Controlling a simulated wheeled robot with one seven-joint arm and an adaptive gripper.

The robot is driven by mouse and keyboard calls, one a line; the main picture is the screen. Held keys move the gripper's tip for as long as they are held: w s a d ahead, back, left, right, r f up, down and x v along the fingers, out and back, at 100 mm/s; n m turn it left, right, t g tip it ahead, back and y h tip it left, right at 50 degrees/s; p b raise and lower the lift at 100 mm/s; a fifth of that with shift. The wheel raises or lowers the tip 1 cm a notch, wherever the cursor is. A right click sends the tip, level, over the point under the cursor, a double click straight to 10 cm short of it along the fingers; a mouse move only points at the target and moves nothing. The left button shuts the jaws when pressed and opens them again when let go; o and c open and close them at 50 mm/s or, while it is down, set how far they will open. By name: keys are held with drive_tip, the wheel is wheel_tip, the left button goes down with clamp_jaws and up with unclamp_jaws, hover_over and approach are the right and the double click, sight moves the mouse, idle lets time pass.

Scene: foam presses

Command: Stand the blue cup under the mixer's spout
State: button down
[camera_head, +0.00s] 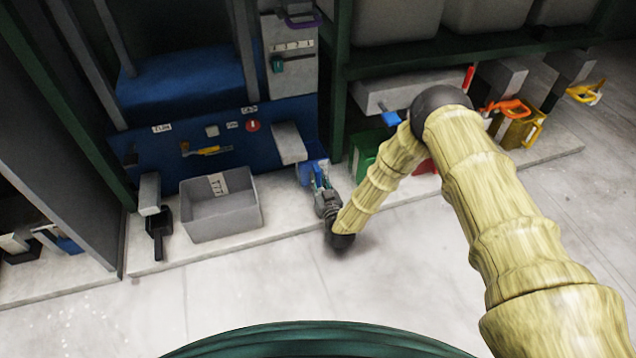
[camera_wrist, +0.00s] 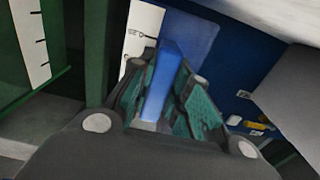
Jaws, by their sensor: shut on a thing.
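The blue cup (camera_head: 306,174) is low in front of the blue machine, over the pale plinth. My gripper (camera_head: 320,176) is shut on its upright blue handle. In the wrist view the handle (camera_wrist: 163,78) stands between the green fingers of my gripper (camera_wrist: 166,102), with the cup's blue body (camera_wrist: 192,38) behind it. A grey block that looks like the mixer's spout (camera_head: 288,143) juts from the blue panel, just left of the cup. It also shows at the right in the wrist view (camera_wrist: 290,88). I cannot tell whether the cup touches the plinth.
A grey bin (camera_head: 222,207) stands left of the cup, with a black scoop (camera_head: 158,222) beyond it. A dark green post (camera_head: 338,90) rises right of the cup. Green (camera_head: 367,149), red (camera_head: 425,166) and yellow (camera_head: 520,131) containers stand farther right. The floor in front is clear.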

drive_tip(key=shift+f, duration=0.45)
idle(0.3)
drive_tip(key=c, duration=1.3)
unclamp_jaws()
drive_tip(key=shift+c, duration=0.2)
drive_tip(key=shift+r, duration=0.4)
drive_tip(key=p+v, duration=0.2)
drive_tip(key=v, duration=0.1)
drive_tip(key=p+v, duration=0.2)
drive_tip(key=v, duration=0.2)
drive_tip(key=p+v, duration=0.1)
drive_tip(key=v, duration=0.2)
drive_tip(key=shift+s+r+p, duration=0.25)
drive_tip(key=shift+r+p, duration=0.05)
drive_tip(key=shift+p, duration=0.1)
drive_tip(key=shift+v, duration=0.75)
drive_tip(key=shift+f, duration=0.1)
